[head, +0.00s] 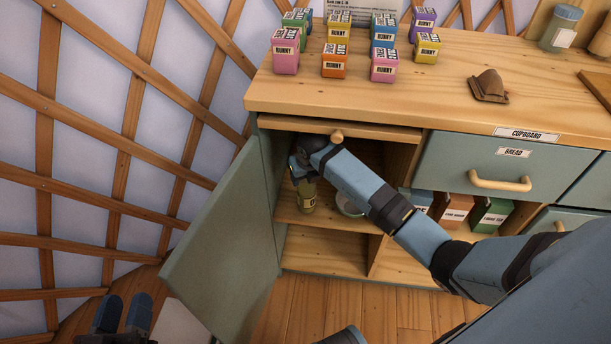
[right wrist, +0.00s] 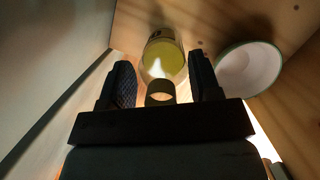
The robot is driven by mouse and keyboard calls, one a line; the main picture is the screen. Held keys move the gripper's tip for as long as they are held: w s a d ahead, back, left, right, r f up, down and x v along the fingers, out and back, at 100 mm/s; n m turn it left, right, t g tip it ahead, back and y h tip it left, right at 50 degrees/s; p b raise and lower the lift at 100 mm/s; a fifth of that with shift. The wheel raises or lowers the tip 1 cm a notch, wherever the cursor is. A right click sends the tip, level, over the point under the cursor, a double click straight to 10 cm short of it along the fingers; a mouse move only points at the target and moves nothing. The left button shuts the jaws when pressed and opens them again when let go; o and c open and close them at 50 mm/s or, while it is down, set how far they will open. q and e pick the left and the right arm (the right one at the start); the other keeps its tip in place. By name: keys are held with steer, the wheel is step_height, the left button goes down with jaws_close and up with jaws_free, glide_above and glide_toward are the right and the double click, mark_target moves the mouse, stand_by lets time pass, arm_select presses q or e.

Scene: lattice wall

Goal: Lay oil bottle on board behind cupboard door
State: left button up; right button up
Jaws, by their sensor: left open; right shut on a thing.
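The cupboard door (head: 222,245) stands open at the left of the counter. Behind it, a shelf board (head: 335,222) shows inside the cupboard. The oil bottle (head: 307,198), with yellow-green oil, looks upright at the board's left; I cannot tell whether it touches the board. My right gripper (head: 302,172) reaches into the cupboard and is shut on the bottle near its top. In the right wrist view the oil bottle (right wrist: 165,60) shows between and beyond the two fingers. My left gripper (head: 122,314) is open and empty at the lower left, outside the door.
A pale bowl (head: 347,205) stands right of the bottle, partly behind my right arm; it also shows in the right wrist view (right wrist: 249,69). The lower compartment (head: 325,252) looks empty. Several boxes (head: 453,207) stand in the compartment to the right. Small tins (head: 335,60) crowd the countertop.

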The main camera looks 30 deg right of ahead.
steer(key=shift+f, duration=0.1)
steer(key=o, duration=1.4)
steer(key=shift+c, duration=0.2)
arm_select(q)
steer(key=shift+s+f, duration=0.1)
steer(key=shift+f, duration=0.45)
steer(key=shift+r, duration=0.1)
step_height(320, 180, down, 6)
steer(key=s+a+g+y+p, duration=0.1)
steer(key=a+g+y+p, duration=0.1)
steer(key=g+p, duration=0.1)
steer(key=shift+s+a+y, duration=0.2)
steer(key=shift+a+y, duration=0.1)
arm_select(e)
steer(key=s+a+r, duration=0.1)
steer(key=s, duration=1.1)
steer(key=shift+s+r, duration=0.15)
steer(key=shift+r, duration=0.05)
arm_select(q)
steer(key=shift+w+r, duration=0.15)
steer(key=shift+r, duration=0.05)
arm_select(e)
steer(key=shift+a, duration=0.1)
